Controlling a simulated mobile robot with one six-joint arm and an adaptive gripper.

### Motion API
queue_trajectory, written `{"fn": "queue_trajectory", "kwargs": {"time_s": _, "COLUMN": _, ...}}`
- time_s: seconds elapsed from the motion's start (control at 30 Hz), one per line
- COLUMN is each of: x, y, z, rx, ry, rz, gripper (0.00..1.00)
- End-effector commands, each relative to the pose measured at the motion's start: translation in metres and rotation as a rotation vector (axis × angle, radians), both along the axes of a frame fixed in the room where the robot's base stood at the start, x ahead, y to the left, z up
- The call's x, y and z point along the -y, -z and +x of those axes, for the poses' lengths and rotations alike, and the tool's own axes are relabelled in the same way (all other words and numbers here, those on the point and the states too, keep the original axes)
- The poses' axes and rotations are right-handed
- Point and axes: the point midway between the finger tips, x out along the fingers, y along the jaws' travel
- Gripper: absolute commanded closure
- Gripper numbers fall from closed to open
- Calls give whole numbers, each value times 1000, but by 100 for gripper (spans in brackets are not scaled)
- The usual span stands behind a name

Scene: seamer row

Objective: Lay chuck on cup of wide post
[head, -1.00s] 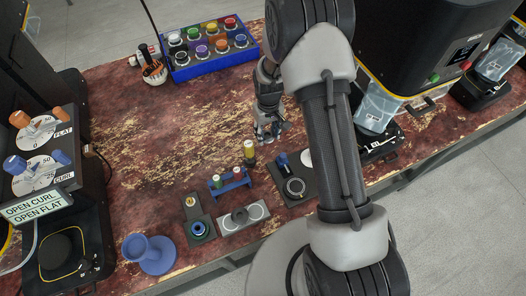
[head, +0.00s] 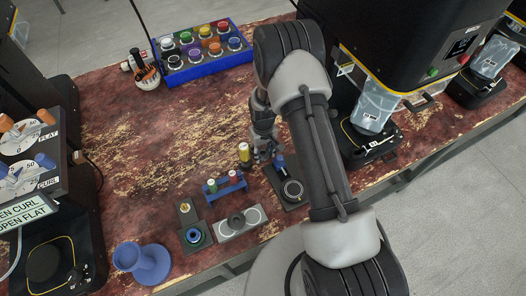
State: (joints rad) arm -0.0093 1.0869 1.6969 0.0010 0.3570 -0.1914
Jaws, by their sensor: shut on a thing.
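My gripper (head: 264,154) points down near the back of the row of small fixtures, between a yellow-topped cylinder and a dark plate. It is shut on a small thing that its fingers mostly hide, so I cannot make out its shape. The dark plate (head: 273,181) carries a ring-shaped seat (head: 292,190) and a blue upright piece (head: 280,161) close to my fingers. I cannot tell for certain which piece is the chuck or which is the wide post.
The yellow-topped cylinder (head: 244,152) stands just left of my gripper. A blue rack (head: 225,186), a grey plate (head: 256,217) and a dark fixture (head: 196,236) sit in front. A blue tray of jars (head: 205,68) is at the back. The table's middle left is clear.

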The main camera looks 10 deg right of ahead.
Motion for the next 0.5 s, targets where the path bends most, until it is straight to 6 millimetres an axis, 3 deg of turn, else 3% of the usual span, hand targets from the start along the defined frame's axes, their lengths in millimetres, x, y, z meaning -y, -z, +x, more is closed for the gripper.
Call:
{"fn": "queue_trajectory", "kwargs": {"time_s": 0.13, "x": 0, "y": 5, "z": 0, "rx": 0, "ry": 0, "rz": 0, "gripper": 89}}
{"fn": "queue_trajectory", "kwargs": {"time_s": 0.17, "x": 0, "y": 4, "z": 0, "rx": -1, "ry": 0, "rz": 0, "gripper": 58}}
{"fn": "queue_trajectory", "kwargs": {"time_s": 0.43, "x": 0, "y": 3, "z": 0, "rx": -1, "ry": 0, "rz": 0, "gripper": 40}}
{"fn": "queue_trajectory", "kwargs": {"time_s": 0.5, "x": 0, "y": 3, "z": 0, "rx": -1, "ry": 0, "rz": 0, "gripper": 40}}
